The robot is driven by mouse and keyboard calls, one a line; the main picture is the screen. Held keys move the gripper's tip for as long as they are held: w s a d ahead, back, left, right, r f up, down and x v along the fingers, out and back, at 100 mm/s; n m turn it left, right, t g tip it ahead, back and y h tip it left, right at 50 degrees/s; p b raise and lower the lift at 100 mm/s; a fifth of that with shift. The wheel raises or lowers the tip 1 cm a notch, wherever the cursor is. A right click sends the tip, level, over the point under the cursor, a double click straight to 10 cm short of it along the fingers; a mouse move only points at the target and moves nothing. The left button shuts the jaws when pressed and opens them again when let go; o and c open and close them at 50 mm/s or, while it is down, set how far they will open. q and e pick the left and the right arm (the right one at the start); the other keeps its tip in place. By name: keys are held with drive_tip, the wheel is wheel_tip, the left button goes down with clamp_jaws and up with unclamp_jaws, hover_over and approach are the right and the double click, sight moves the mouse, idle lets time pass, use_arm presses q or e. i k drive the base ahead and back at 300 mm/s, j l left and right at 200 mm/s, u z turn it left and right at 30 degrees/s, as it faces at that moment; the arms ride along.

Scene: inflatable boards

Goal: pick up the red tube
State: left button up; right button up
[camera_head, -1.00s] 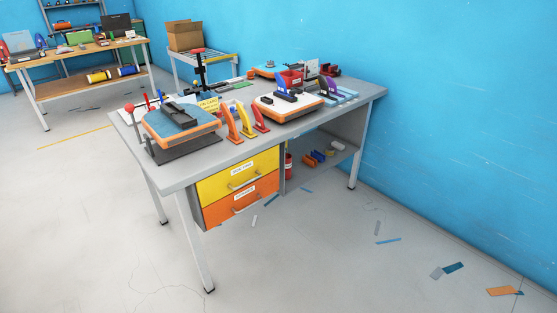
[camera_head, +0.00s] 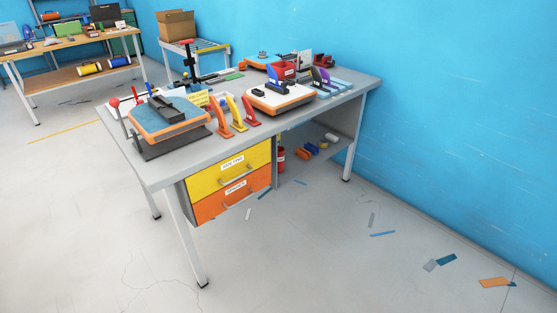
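A red upright cylinder (camera_head: 281,160), possibly the red tube, shows under the grey workbench (camera_head: 190,163), just right of the drawers. The drawer unit hides part of it. Small orange (camera_head: 302,153), blue (camera_head: 312,149) and white (camera_head: 331,138) rolls lie near it on the bench's lower shelf. Neither of my grippers is in view.
The bench top holds an orange-and-blue machine (camera_head: 168,120), a white-and-orange machine (camera_head: 282,98) and several coloured upright handles. Yellow and orange drawers are shut. Another table (camera_head: 75,45) stands at the back left. Floor in front is open, with scattered strips. A blue wall is right.

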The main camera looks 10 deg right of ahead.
sight(279, 160)
drive_tip(key=i+l+u, duration=0.1)
drive_tip(key=l, duration=0.25)
drive_tip(key=i+l, duration=0.3)
drive_tip(key=i+l+u, duration=0.15)
drive_tip(key=l, duration=0.25)
drive_tip(key=i+l, duration=0.2)
drive_tip(key=l, duration=0.2)
drive_tip(key=i+l+u, duration=0.15)
drive_tip(key=l, duration=0.2)
drive_tip(key=i+l+u, duration=0.1)
drive_tip(key=l, duration=0.3)
drive_tip(key=i+l, duration=0.2)
drive_tip(key=l, duration=0.2)
drive_tip(key=u, duration=0.05)
